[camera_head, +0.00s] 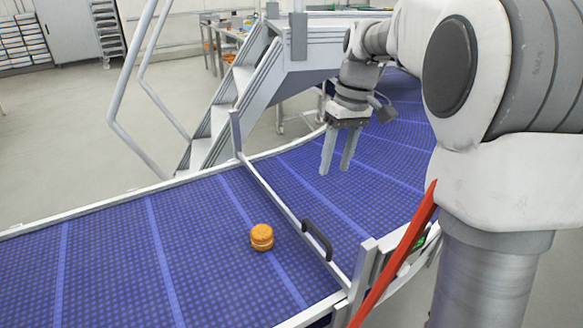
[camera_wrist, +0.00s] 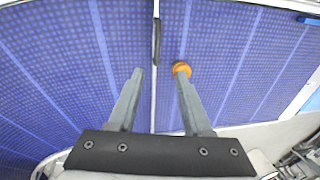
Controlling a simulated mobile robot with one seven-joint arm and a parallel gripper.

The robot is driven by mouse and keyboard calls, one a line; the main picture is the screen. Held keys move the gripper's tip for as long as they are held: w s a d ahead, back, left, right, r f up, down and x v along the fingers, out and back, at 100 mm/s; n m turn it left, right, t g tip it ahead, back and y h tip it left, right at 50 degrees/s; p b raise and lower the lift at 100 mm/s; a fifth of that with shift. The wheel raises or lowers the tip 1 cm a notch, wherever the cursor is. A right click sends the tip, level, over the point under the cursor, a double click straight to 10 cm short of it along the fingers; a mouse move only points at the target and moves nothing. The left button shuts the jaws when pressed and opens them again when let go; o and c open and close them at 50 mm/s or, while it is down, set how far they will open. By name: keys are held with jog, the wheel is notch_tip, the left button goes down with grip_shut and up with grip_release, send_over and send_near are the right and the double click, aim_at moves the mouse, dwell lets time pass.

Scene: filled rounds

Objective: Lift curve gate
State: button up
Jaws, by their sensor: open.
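The curve gate (camera_head: 268,190) is a thin light-grey bar lying low across the blue curved conveyor, between a post at the far rail and a bracket at the near rail. Its black handle (camera_head: 317,240) sits on the bar near the near end. In the wrist view the handle (camera_wrist: 157,42) lies along the bar, ahead of the fingertips. My gripper (camera_head: 339,172) is open and empty, above the belt on the right side of the gate. In the wrist view the fingers of my gripper (camera_wrist: 160,72) point toward the bar, one on each side of its line, apart from the handle.
An orange round filled piece (camera_head: 262,237) lies on the belt (camera_head: 110,250) just left of the gate; it shows by the right finger in the wrist view (camera_wrist: 181,68). A red bar (camera_head: 395,255) slants at the near rail. Metal stairs (camera_head: 225,115) stand behind the conveyor.

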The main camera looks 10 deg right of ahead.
aim_at(317, 229)
jog(key=shift+g, duration=0.3)
jog(key=f, duration=0.6)
jog(key=a+f+b, duration=0.1)
jog(key=f, duration=0.5)
jog(key=a+f, duration=0.1)
jog(key=f, duration=0.5)
jog(key=shift+w+a+f, duration=0.25)
jog(key=shift+w, duration=0.15)
grip_shut()
dwell(0.4)
